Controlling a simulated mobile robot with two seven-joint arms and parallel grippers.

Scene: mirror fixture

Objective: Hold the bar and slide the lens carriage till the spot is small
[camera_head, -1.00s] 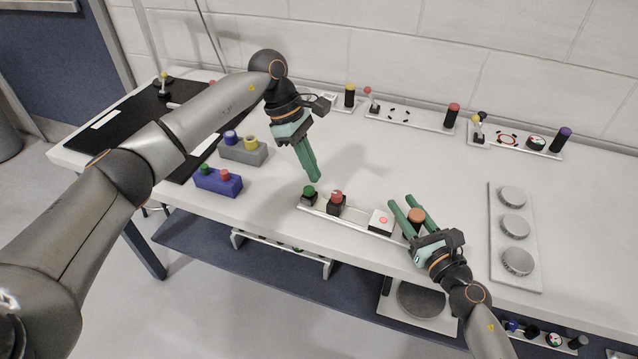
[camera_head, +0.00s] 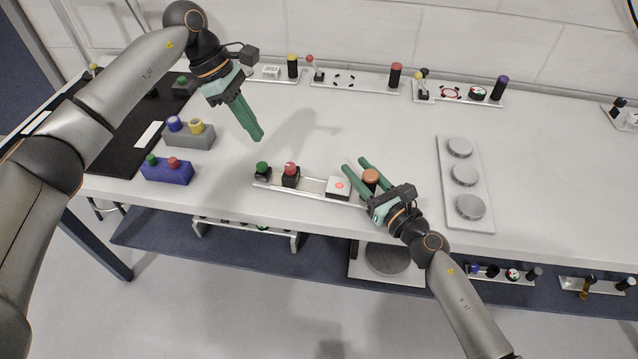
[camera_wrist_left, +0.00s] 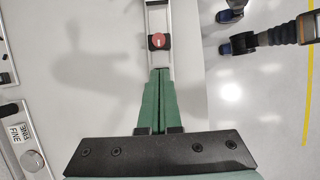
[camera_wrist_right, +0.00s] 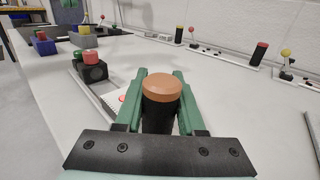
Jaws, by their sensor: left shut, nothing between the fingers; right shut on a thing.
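The bar (camera_head: 318,186) is a pale rail near the table's front edge. A dark block with a green top (camera_head: 262,170) is at its left end. The lens carriage, a dark block with a red knob (camera_head: 291,172), sits right of it; the red knob also shows in the left wrist view (camera_wrist_left: 157,41). A white block (camera_head: 336,193) further right carries a red spot (camera_head: 339,185). My right gripper (camera_head: 355,163) is shut on the brown-topped post (camera_wrist_right: 162,88) at the bar's right end. My left gripper (camera_head: 257,138) is shut, empty, behind the bar and apart from the carriage.
A blue block (camera_head: 167,173) and a grey block (camera_head: 188,138) with coloured knobs stand to the left. A plate with three silver discs (camera_head: 484,222) lies to the right. Several small fixtures line the wall. The table's middle behind the bar is clear.

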